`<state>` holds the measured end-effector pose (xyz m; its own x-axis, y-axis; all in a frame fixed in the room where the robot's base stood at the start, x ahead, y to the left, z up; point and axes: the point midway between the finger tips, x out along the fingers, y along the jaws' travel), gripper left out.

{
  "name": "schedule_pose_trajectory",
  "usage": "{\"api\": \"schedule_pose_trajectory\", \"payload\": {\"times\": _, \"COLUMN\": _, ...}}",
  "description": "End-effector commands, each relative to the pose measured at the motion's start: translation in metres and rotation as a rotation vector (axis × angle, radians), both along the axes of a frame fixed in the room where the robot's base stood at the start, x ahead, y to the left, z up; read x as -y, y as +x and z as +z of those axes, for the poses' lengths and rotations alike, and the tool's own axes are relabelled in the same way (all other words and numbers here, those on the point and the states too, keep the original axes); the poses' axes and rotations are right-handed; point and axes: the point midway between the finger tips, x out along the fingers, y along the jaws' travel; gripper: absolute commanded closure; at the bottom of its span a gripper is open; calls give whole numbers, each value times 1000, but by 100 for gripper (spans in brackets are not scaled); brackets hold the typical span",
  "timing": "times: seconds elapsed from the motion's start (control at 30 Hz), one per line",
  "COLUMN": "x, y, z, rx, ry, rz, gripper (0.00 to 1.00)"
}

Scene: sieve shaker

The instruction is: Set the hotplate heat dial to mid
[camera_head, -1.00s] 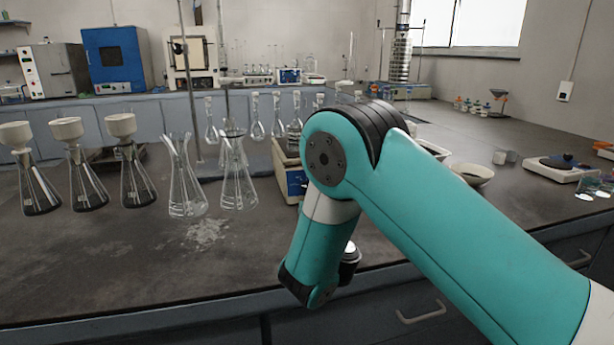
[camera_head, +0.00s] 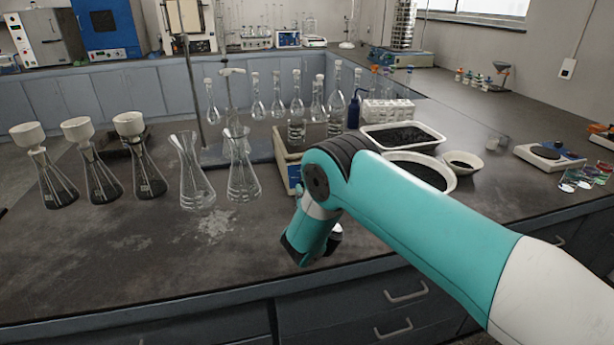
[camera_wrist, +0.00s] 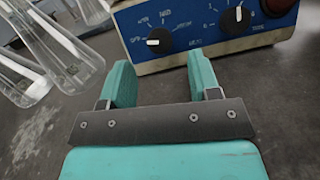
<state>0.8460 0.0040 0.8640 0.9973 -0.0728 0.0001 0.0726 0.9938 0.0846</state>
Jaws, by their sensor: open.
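The hotplate (camera_head: 285,172) stands on the bench behind my arm in the head view, and my arm hides much of it. In the wrist view its blue front panel (camera_wrist: 195,42) shows two black dials. The left dial (camera_wrist: 160,41) has its white mark pointing left. The right dial (camera_wrist: 236,20) has its white mark pointing roughly up.
Clear conical flasks (camera_head: 242,178) stand left of the hotplate, and glass (camera_wrist: 55,55) shows close on the left in the wrist view. Flasks with white funnels (camera_head: 135,165) stand further left. A black-filled white tray (camera_head: 402,136) and bowls are on the right. The front bench top is clear.

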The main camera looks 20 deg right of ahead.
Motion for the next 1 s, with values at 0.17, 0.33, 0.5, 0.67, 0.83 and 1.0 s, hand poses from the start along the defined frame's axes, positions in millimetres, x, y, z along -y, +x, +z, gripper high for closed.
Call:
{"api": "schedule_pose_trajectory", "payload": {"times": 0.17, "x": 3, "y": 27, "z": 1, "rx": 3, "ry": 2, "rz": -2, "gripper": 43}}
{"api": "schedule_pose_trajectory", "payload": {"times": 0.33, "x": 3, "y": 42, "z": 0, "rx": 0, "ry": 1, "rz": 0, "gripper": 43}}
{"api": "schedule_pose_trajectory", "payload": {"times": 0.5, "x": 3, "y": 47, "z": 0, "rx": 0, "ry": -2, "rz": 1, "gripper": 43}}
{"api": "schedule_pose_trajectory", "payload": {"times": 0.67, "x": 3, "y": 47, "z": 0, "rx": -1, "ry": -2, "rz": 1, "gripper": 43}}
{"api": "schedule_pose_trajectory", "payload": {"times": 0.83, "x": 3, "y": 47, "z": 0, "rx": 0, "ry": -2, "rz": 1, "gripper": 71}}
{"api": "schedule_pose_trajectory", "payload": {"times": 1.0, "x": 3, "y": 47, "z": 0, "rx": 0, "ry": -2, "rz": 1, "gripper": 92}}
